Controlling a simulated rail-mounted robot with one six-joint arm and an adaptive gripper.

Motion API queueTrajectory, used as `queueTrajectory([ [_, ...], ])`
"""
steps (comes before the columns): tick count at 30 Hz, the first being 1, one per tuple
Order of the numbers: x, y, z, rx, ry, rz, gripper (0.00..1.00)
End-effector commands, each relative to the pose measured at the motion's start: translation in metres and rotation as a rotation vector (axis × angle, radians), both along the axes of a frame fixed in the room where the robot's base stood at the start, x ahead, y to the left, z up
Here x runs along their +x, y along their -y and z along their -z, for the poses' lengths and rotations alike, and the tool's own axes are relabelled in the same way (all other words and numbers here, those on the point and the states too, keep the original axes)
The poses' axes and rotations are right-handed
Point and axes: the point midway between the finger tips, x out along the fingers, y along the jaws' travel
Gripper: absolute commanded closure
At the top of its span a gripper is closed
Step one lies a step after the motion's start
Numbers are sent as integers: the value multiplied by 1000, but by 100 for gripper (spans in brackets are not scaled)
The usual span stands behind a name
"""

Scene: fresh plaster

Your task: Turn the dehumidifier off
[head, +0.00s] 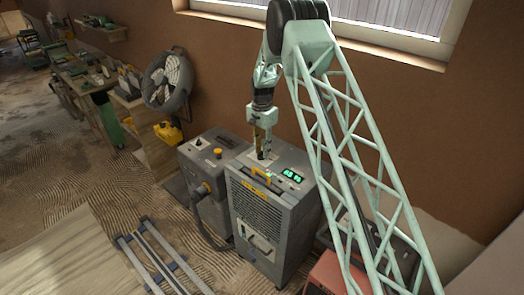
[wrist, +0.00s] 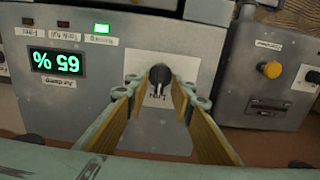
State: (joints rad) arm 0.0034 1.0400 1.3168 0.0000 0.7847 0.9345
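The dehumidifier (head: 262,218) is a grey box with a front grille and a lit green display (head: 292,175). In the wrist view the display (wrist: 56,63) reads 65 %, upside down. A black rotary knob (wrist: 160,75) sits on a pale label plate on its top panel; its pointer setting is hard to read. My gripper (head: 263,156) points down over the panel. In the wrist view my gripper (wrist: 159,87) is open, its fingertips either side of the knob with gaps visible. I cannot tell how far above the panel the tips are.
A second grey machine (head: 207,178) with a yellow button (wrist: 271,69) stands close on the left in the head view. A fan (head: 167,82) and wall are behind; metal rails (head: 155,262) lie on the floor.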

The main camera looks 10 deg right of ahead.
Motion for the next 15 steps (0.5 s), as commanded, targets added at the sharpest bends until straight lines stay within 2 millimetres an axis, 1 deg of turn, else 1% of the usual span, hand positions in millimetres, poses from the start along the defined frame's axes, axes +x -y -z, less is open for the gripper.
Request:
queueTrajectory([
  [10,0,0,2,0,0,0,78],
  [11,0,0,2,0,0,0,80],
  [15,0,0,2,0,0,0,92],
])
